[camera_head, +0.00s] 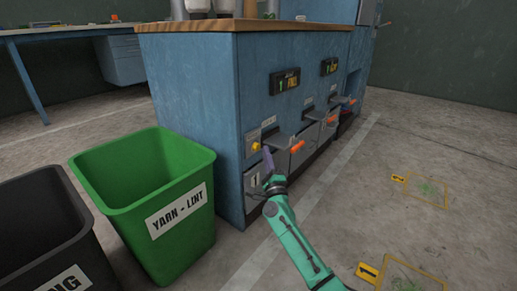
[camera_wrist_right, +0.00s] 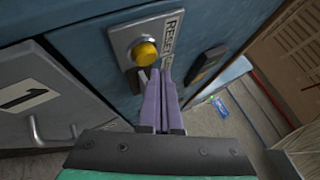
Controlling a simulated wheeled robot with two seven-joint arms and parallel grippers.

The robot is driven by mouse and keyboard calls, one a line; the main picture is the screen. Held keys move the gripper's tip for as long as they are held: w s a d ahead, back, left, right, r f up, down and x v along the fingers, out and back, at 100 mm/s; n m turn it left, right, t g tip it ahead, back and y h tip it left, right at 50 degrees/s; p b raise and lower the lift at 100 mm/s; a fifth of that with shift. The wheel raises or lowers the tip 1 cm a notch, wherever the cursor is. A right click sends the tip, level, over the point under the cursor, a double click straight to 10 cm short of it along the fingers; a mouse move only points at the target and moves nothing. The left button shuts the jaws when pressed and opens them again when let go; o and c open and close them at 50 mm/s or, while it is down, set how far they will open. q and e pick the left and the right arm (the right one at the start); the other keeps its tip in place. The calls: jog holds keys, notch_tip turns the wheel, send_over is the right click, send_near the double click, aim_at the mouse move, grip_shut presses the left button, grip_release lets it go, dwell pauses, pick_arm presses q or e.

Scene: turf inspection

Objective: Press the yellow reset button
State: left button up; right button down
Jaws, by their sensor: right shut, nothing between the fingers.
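The yellow reset button (camera_head: 255,146) sits on a small grey plate on the side of the blue cabinet (camera_head: 205,95). In the right wrist view the yellow button (camera_wrist_right: 146,52) is on a plate (camera_wrist_right: 125,35) labelled RESET. My right gripper (camera_head: 267,156) is shut and empty, its purple fingers pointing up close to the button. In the wrist view its fingertips (camera_wrist_right: 159,74) are just below and to the right of the button; I cannot tell whether they touch it. My left gripper is not in view.
A green YARN - LINT bin (camera_head: 150,190) and a dark bin (camera_head: 45,225) stand at the left. Below the button is a grey drawer numbered 1 (camera_wrist_right: 40,95). Orange handles (camera_head: 297,146) stick out along the cabinet. Yellow floor markers (camera_head: 367,272) lie on open floor at the right.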

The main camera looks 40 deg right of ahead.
dwell(0.4)
jog(key=shift+w+a, duration=0.1)
jog(key=shift+w, duration=0.3)
jog(key=shift+w+a+b, duration=0.2)
jog(key=shift+w+b, duration=0.1)
jog(key=shift+w, duration=0.25)
dwell(0.6)
jog(key=shift+s, duration=0.15)
jog(key=shift+s+d+p, duration=0.3)
jog(key=shift+s+p, duration=0.15)
jog(key=shift+s, duration=0.35)
jog(key=s, duration=0.2)
jog(key=s+d+p, duration=0.1)
jog(key=s, duration=0.1)
jog(key=shift+s+d, duration=0.2)
jog(key=shift+s, duration=0.2)
